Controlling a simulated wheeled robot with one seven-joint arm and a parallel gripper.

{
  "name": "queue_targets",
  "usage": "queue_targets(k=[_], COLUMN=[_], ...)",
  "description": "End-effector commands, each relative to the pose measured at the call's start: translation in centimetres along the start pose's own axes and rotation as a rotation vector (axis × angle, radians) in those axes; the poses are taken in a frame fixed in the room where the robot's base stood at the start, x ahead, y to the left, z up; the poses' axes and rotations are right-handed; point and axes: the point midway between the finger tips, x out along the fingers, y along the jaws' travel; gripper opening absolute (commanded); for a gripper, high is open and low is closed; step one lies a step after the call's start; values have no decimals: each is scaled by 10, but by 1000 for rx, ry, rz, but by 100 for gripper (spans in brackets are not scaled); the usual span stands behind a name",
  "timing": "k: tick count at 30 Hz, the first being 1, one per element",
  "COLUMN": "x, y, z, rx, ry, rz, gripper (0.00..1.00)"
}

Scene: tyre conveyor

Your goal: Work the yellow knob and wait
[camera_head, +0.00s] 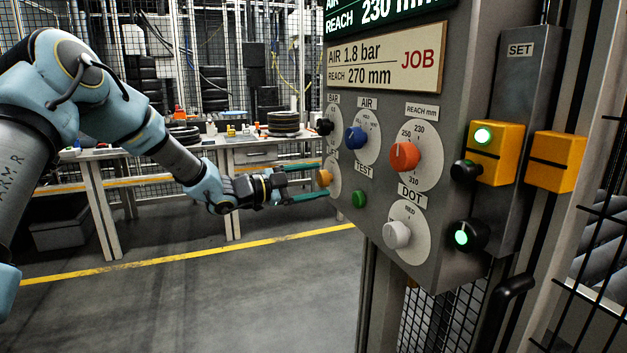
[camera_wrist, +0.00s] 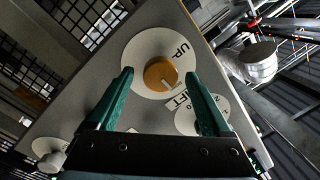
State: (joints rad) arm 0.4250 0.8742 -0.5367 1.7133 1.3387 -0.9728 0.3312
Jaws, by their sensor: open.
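The yellow-orange knob (camera_head: 325,177) sits on a white dial at the left edge of the grey control panel (camera_head: 452,60). In the wrist view the knob (camera_wrist: 160,75) is on its round white dial, marked "UP", with a pale pointer line toward the lower right. My gripper (camera_head: 325,182) has green fingers and reaches the panel's left edge from the left. In the wrist view my gripper (camera_wrist: 160,88) is open, one finger on each side of the knob, with gaps showing between fingers and knob. Contact is not seen.
Beside it are a blue knob (camera_head: 356,140), a red knob (camera_head: 404,156), a white knob (camera_head: 397,235) and a green button (camera_head: 359,199). A sign (camera_head: 385,62) reads air 1.8 bar, reach 270 mm. Lamps on the yellow box (camera_head: 497,154) and below glow green. A workbench (camera_head: 240,155) stands behind.

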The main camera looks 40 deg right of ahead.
Motion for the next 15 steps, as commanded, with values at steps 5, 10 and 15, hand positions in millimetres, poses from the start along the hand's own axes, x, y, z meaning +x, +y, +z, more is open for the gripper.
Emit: queue_targets(k=[5, 10, 15], x=[0, 0, 0], y=[0, 0, 0], z=[0, 0, 0], rx=[0, 0, 0], ry=[0, 0, 0], rz=[0, 0, 0], gripper=[78, 59, 40])
